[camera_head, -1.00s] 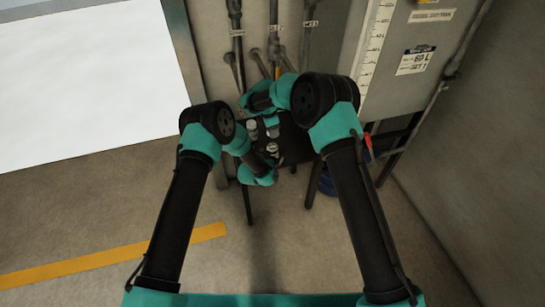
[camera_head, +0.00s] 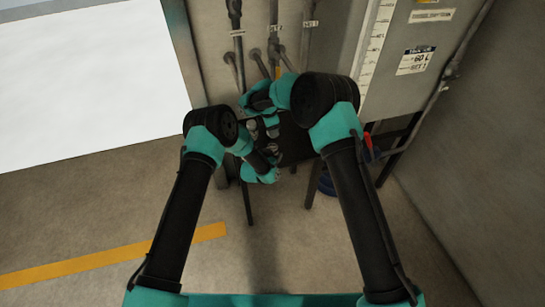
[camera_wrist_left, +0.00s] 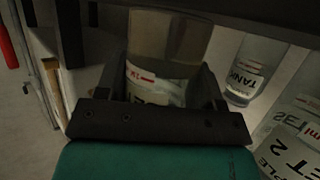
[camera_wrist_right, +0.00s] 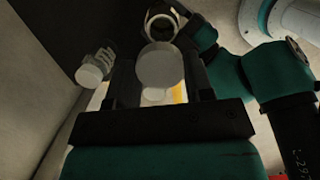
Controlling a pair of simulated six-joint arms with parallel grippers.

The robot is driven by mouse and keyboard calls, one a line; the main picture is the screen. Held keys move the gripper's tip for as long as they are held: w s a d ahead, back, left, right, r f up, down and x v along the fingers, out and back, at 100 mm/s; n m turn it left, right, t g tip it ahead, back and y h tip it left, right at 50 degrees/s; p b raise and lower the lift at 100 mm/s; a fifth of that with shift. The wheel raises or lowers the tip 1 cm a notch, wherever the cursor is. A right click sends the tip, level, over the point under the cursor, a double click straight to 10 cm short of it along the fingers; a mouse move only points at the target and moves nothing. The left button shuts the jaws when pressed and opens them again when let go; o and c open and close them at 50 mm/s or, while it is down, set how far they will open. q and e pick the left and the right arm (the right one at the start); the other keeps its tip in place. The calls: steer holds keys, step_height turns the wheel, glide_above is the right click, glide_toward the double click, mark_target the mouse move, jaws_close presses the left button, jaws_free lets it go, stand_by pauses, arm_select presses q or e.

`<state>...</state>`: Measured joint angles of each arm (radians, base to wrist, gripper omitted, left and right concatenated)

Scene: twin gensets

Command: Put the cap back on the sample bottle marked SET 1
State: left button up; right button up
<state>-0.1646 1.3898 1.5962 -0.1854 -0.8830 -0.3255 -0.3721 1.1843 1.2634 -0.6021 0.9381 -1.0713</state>
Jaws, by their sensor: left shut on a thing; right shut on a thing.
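My left gripper (camera_wrist_left: 160,95) is shut on a clear sample bottle (camera_wrist_left: 165,45), one finger on each side of it. Its white label with a red mark is partly hidden, and I cannot read its set number. My right gripper (camera_wrist_right: 160,90) is shut on a pale round cap (camera_wrist_right: 160,66). An open ring-shaped bottle mouth (camera_wrist_right: 162,24) shows beyond the cap in the right wrist view, apart from it in the picture. In the head view, my left gripper (camera_head: 268,163) is just below my right gripper (camera_head: 266,116); their fingertips are hard to see.
A bottle labelled TANK (camera_wrist_left: 245,72) stands right of the held bottle. A label reading SET 2 (camera_wrist_left: 292,150) is at lower right. A capped bottle (camera_wrist_right: 92,70) stands left of my right gripper. The dark stand (camera_head: 297,142), pipes (camera_head: 240,50) and tank (camera_head: 415,75) are close by.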

arm_select(q)
steer(key=c, duration=0.5)
arm_select(e)
steer(key=shift+f, duration=2.5)
steer(key=shift+f, duration=0.1)
steer(key=shift+f, duration=0.75)
steer(key=shift+f, duration=0.4)
